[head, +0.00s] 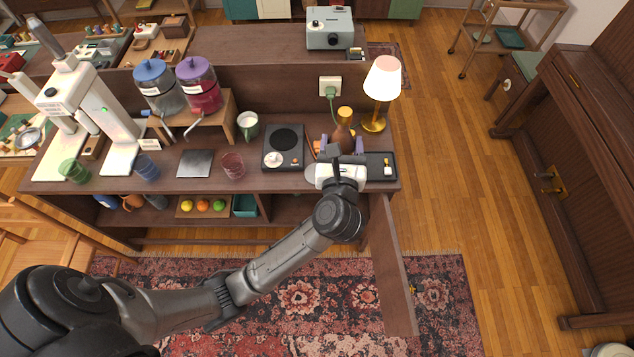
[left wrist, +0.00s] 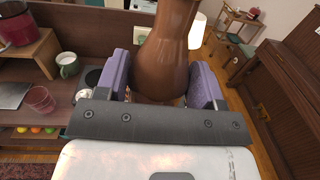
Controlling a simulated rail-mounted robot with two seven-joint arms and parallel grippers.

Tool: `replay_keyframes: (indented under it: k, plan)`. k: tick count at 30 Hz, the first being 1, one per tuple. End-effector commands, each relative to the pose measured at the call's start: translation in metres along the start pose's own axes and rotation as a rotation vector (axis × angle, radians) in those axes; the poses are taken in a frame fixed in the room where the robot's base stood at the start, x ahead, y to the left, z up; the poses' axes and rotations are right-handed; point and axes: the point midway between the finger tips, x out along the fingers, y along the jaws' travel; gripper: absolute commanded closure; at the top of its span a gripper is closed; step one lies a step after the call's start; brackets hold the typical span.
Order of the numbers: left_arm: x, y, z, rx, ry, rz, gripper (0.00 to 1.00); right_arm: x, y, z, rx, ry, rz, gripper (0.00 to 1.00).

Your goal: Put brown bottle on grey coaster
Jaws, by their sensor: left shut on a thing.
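The brown bottle (head: 343,134) with a gold cap is upright near the right end of the wooden counter. My left gripper (head: 341,147) is shut on it, with purple finger pads on either side of its body. In the left wrist view the bottle (left wrist: 167,55) stands between the pads (left wrist: 160,80), its base hidden behind the gripper. I cannot tell whether it touches the counter. A round grey disc (head: 311,174), which looks like the grey coaster, lies just left of the gripper and is partly covered by it. My right gripper is not in view.
A lit lamp (head: 382,80) stands close behind and right of the bottle. A black tray (head: 376,160) with a small item is to the right, and a dark hotplate (head: 285,139) to the left. A flat grey square (head: 195,163) lies farther left. A cabinet door (head: 391,265) hangs open below.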

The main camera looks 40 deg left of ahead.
Motion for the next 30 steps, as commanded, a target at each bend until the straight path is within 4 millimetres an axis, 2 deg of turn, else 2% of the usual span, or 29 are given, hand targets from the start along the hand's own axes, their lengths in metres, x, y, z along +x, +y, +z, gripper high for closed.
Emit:
replay_keyframes:
  k: [1,3,9,12,15,22,26,30]
  plan:
    - [0.006,-0.001,-0.023,-0.003,-0.003,0.008,0.84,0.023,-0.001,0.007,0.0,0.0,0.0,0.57]
    - [0.013,-0.001,-0.04,-0.003,-0.002,0.017,0.84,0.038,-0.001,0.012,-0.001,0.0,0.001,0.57]
    - [0.039,-0.004,-0.089,0.0,-0.002,0.027,0.84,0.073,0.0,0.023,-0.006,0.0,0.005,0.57]
    - [0.055,-0.007,-0.113,0.0,0.001,0.01,0.84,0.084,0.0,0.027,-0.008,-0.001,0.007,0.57]
    - [0.066,-0.014,-0.124,0.0,0.001,-0.033,0.84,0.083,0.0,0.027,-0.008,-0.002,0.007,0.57]
    - [0.072,-0.027,-0.128,-0.004,-0.001,-0.125,0.84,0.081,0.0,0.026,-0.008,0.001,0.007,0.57]
    - [0.08,-0.018,-0.135,0.002,-0.002,-0.14,0.84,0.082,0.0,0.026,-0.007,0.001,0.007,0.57]
    - [0.096,0.003,-0.152,0.005,-0.002,-0.142,0.84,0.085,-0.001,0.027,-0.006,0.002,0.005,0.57]
